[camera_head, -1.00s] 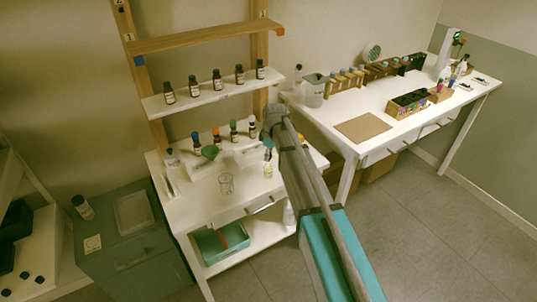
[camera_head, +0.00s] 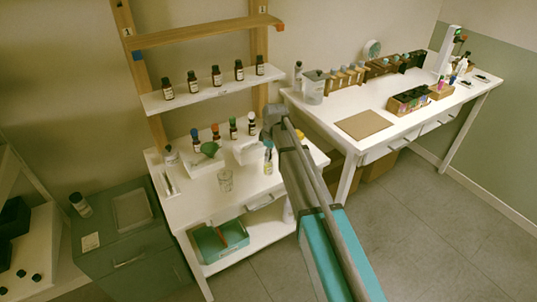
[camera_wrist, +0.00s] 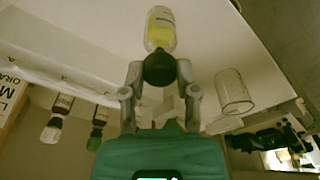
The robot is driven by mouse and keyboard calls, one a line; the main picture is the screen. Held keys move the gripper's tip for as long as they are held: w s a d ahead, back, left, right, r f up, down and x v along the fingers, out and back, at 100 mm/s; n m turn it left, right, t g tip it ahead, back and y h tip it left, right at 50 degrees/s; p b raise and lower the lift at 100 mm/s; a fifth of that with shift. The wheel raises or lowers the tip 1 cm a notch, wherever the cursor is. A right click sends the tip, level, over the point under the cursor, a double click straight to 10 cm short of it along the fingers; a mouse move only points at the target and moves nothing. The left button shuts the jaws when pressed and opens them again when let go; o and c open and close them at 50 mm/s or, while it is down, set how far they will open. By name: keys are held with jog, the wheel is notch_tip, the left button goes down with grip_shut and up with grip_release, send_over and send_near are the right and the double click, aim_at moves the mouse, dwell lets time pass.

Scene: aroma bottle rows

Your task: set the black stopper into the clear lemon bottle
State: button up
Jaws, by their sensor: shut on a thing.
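My gripper (camera_wrist: 160,72) is shut on the round black stopper (camera_wrist: 158,69), which sits between its two fingertips in the wrist view. Right beyond the stopper is the clear lemon bottle (camera_wrist: 161,25) with yellow liquid inside. The stopper overlaps the bottle's near end, so its neck is hidden. I cannot tell whether the stopper touches the neck or is inside it. In the head view the lemon bottle (camera_head: 268,161) stands on the white table, close beside my arm.
A clear glass beaker (camera_head: 225,180) stands left of the lemon bottle, and also shows in the wrist view (camera_wrist: 233,92). A shelf (camera_head: 215,92) with dark bottles hangs above. The table front is clear.

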jog(key=shift+f, duration=0.2)
jog(key=o, duration=1.1)
jog(key=shift+r, duration=0.15)
notch_tip(320, 180, up, 8)
jog(key=p, duration=0.8)
jog(key=shift+r, duration=0.2)
jog(key=shift+s, duration=0.1)
dwell(0.5)
jog(key=s+d+m, duration=0.5)
jog(key=s+d, duration=0.2)
jog(key=s, duration=0.1)
jog(key=s+d+m+h, duration=0.1)
jog(key=s+d+m, duration=0.4)
jog(key=s+d, duration=0.2)
jog(key=s+d+m, duration=0.5)
jog(key=s+d, duration=0.2)
jog(key=s, duration=0.3)
jog(key=shift+s+d, duration=0.3)
jog(key=shift+d, duration=0.1)
